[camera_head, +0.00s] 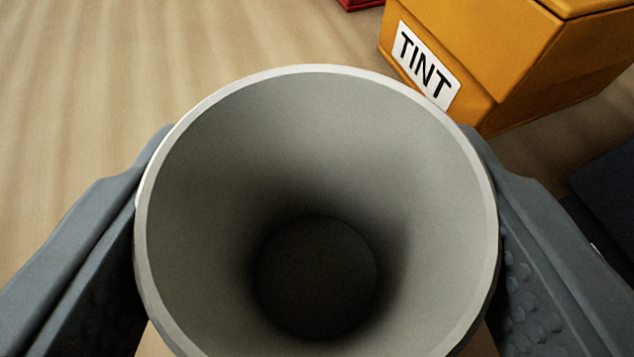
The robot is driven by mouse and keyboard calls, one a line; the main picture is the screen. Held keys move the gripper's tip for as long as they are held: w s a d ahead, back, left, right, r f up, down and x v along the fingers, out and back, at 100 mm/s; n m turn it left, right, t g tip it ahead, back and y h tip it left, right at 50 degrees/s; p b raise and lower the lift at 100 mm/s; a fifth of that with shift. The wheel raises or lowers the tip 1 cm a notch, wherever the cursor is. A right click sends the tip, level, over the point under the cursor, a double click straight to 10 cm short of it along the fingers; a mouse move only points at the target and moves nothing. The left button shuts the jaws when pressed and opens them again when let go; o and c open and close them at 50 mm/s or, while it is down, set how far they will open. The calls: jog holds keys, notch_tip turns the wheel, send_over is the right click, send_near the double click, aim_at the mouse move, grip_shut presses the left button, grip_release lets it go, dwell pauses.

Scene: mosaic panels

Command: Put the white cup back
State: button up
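The white cup (330,130) fills the middle of the view. I look down into its open mouth, and its inside is empty and dark at the bottom. My gripper (318,240) has one grey finger on each side of the cup, and both fingers lie against its outer wall. The gripper is shut on the cup. The cup hides the surface below it, so I cannot tell whether it stands on the surface or is held above it.
A yellow-orange box (480,50) with a white "TINT" label (426,66) stands at the upper right, just beyond the cup. A red object (360,3) shows at the top edge. A dark object (610,200) is at the right edge. The wooden surface (90,90) at left is clear.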

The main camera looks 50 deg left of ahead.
jog(key=o, duration=0.3)
jog(key=shift+r, duration=0.15)
jog(key=v, duration=1.2)
jog(key=shift+s+a+r+m+t+h, duration=1.4)
jog(key=shift+s+m+h, duration=0.3)
jog(key=shift+s, duration=3.4)
jog(key=shift+s+a+r+m+t+h, duration=1.35)
jog(key=shift+s+m+t+h, duration=0.3)
jog(key=shift+s, duration=3.5)
jog(key=shift+s+a+r+m+t+h, duration=1.4)
jog(key=shift+s+m+h, duration=0.3)
jog(key=shift+s, duration=3.4)
